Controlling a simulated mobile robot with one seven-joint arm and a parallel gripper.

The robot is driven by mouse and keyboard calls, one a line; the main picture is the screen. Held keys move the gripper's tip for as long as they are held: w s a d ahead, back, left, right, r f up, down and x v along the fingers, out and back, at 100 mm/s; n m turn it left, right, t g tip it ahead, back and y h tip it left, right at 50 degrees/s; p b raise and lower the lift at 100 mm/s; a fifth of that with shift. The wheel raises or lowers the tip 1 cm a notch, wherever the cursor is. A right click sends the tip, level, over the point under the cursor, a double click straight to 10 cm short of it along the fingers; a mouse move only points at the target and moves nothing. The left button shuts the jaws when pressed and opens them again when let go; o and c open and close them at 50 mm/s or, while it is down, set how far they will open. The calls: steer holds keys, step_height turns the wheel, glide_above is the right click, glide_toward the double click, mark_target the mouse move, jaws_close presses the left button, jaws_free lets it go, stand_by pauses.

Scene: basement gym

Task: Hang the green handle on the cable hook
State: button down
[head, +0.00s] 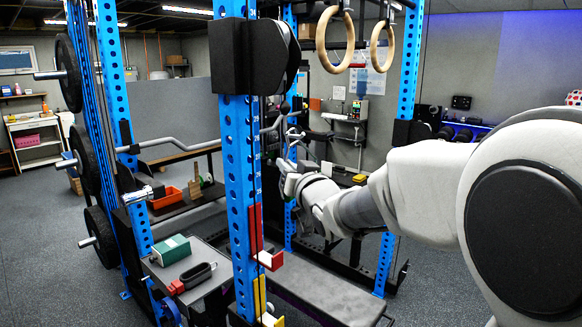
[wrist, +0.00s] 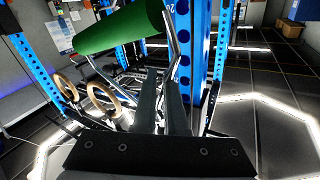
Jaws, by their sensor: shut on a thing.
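The green handle (wrist: 115,30) is a thick green cylinder with a thin metal side piece, across the top of the wrist view. My gripper (wrist: 165,75) is shut, with its two dark fingers close together just below the cylinder; it holds the handle, apparently by the metal part, though the exact contact is unclear. In the head view my gripper (head: 288,168) is just right of the near blue rack post, which partly hides the area. I cannot make out the green handle there. Thin grey metal pieces (head: 293,134) show just above my gripper; I cannot tell whether one is the cable hook.
The blue rack post (head: 240,190) stands close left of my gripper, with red and yellow holders low on it. Two wooden rings (head: 334,39) hang above to the right. A padded bench (head: 330,296) lies below. A side table holds a green box (head: 171,250).

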steer(key=shift+r, duration=0.1)
steer(key=c, duration=0.9)
jaws_free()
steer(key=shift+s+d, duration=0.1)
steer(key=shift+s, duration=0.1)
